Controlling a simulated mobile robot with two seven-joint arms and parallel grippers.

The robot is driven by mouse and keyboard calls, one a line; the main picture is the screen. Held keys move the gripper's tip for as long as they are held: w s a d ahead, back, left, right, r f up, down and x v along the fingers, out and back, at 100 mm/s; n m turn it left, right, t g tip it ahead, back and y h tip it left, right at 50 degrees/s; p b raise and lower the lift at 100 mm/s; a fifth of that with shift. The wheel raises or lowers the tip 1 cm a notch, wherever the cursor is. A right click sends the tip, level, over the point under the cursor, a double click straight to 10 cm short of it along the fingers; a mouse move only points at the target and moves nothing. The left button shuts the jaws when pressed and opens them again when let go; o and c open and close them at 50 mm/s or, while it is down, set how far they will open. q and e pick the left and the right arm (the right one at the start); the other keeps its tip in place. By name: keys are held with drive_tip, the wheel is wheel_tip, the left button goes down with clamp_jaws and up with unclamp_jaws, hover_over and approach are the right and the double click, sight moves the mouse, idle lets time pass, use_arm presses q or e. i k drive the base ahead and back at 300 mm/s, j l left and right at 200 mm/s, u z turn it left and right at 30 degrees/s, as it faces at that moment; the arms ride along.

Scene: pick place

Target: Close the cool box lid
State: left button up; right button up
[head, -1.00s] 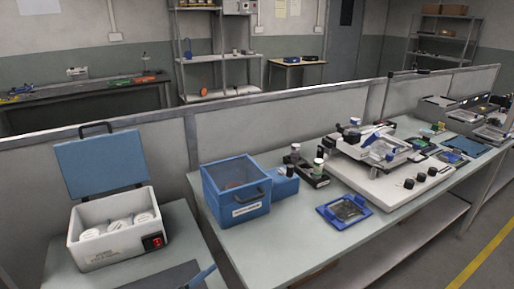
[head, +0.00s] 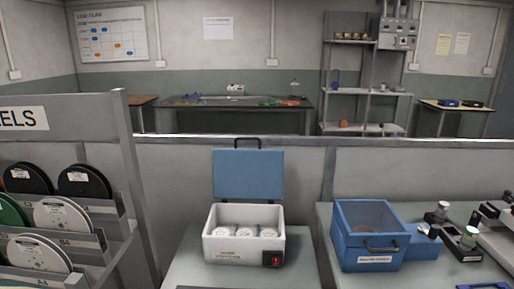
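The cool box (head: 226,250) is a white box with a red switch on its front right corner, standing on a grey table in the lower middle of the head view. Its blue lid (head: 248,175) stands upright at the back, open, with a dark handle (head: 248,142) on its top edge. Several white round containers (head: 242,233) sit inside the box. Neither of my grippers shows in the head view.
A blue bin (head: 367,258) with a dark handle stands on the bench to the right. A rack of reels (head: 62,215) stands close on the left. A low partition (head: 175,165) runs behind the cool box. The table around the box looks clear.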

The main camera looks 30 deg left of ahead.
sight(242, 173)
drive_tip(key=u, duration=1.7)
drive_tip(key=k+l+u, duration=0.4)
drive_tip(key=l+u, duration=0.2)
